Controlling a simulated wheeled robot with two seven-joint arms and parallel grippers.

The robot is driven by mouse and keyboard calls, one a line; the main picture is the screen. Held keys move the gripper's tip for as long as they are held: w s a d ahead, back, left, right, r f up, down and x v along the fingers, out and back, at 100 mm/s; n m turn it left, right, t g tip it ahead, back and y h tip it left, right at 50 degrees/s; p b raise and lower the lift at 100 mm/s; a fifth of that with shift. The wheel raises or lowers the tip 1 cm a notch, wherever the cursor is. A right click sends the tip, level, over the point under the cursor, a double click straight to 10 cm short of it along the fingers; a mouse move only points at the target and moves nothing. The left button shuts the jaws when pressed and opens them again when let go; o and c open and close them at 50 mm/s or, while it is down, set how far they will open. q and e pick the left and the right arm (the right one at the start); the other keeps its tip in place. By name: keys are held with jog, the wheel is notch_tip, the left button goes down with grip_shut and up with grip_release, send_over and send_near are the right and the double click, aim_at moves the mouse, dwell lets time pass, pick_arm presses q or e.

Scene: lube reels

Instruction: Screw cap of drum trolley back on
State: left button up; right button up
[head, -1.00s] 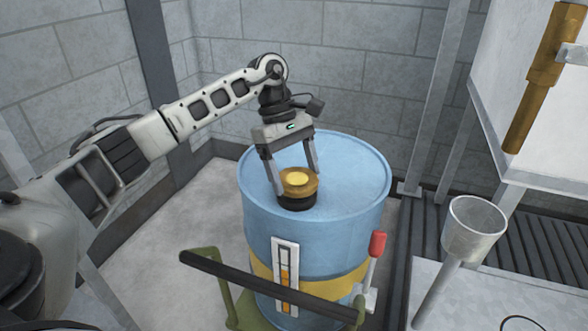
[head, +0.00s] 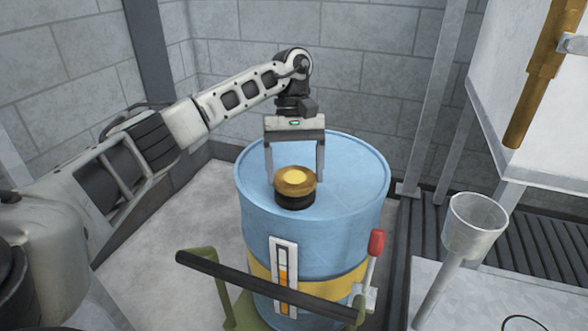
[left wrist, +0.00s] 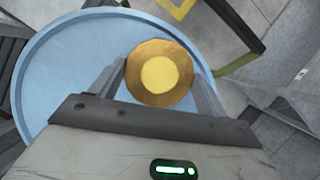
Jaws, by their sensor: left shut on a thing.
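The brass-coloured cap (head: 295,182) with a yellow centre sits on the black neck (head: 294,200) on top of the blue drum (head: 350,180). My left gripper (head: 295,176) comes down from above, with one finger on each side of the cap, and is shut on it. In the left wrist view the cap (left wrist: 160,76) shows between the two fingers over the blue drum top. Whether the cap is fully seated on the neck, I cannot tell. My right gripper is not in view.
The drum stands on a green trolley with a dark handle bar (head: 265,290) in front. A red-handled lever (head: 376,243) is at its right. A grey funnel cup (head: 474,228) stands further right. Block walls are close behind.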

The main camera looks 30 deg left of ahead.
pick_arm(q)
jog(key=shift+f, duration=0.2)
jog(key=shift+d+r+m, duration=0.1)
jog(key=shift+m, duration=0.4)
jog(key=shift+m+y+p, duration=0.4)
jog(key=shift+m+p, duration=0.1)
jog(key=shift+m, duration=0.1)
jog(key=shift+g, duration=0.3)
jog(key=o, duration=1.1)
jog(key=shift+o, duration=0.2)
